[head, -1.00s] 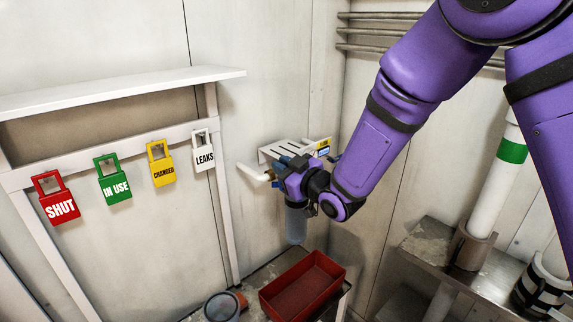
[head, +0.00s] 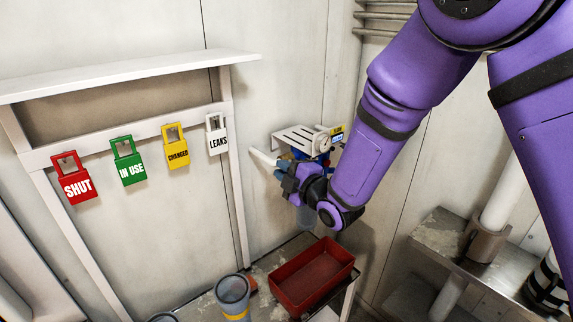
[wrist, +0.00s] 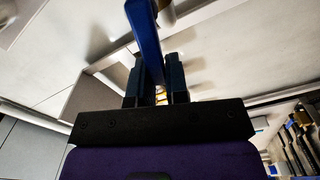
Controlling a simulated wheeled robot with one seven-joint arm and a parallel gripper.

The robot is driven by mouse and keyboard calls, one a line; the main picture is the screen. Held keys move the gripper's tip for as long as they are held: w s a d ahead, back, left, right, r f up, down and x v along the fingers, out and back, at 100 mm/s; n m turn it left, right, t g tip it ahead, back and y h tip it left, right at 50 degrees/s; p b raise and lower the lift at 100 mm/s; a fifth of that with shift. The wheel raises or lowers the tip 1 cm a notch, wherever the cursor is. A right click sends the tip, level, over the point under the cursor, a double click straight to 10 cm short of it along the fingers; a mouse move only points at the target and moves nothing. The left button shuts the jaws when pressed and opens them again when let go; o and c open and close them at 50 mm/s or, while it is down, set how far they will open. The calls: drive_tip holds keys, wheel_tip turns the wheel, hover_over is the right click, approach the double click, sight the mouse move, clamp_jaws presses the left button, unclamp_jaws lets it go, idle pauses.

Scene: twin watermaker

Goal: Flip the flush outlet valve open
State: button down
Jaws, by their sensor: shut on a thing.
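In the head view my gripper and wrist hide the lever and much of the assembly.
Tags hang from a rail at left, including the white LEAKS tag (head: 218,143). A steel shelf (head: 440,235) stands at right.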

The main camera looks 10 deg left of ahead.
drive_tip(key=shift+s+f+n, duration=0.1)
drive_tip(key=shift+f+n, duration=0.4)
drive_tip(key=shift+n, duration=0.4)
drive_tip(key=shift+s+f+n, duration=0.1)
drive_tip(key=shift+f+n, duration=0.4)
drive_tip(key=shift+n, duration=0.4)
drive_tip(key=c, duration=1.4)
unclamp_jaws()
drive_tip(key=v, duration=1)
drive_tip(key=shift+s+d, duration=0.25)
drive_tip(key=shift+d, duration=0.05)
drive_tip(key=shift+w, duration=0.1)
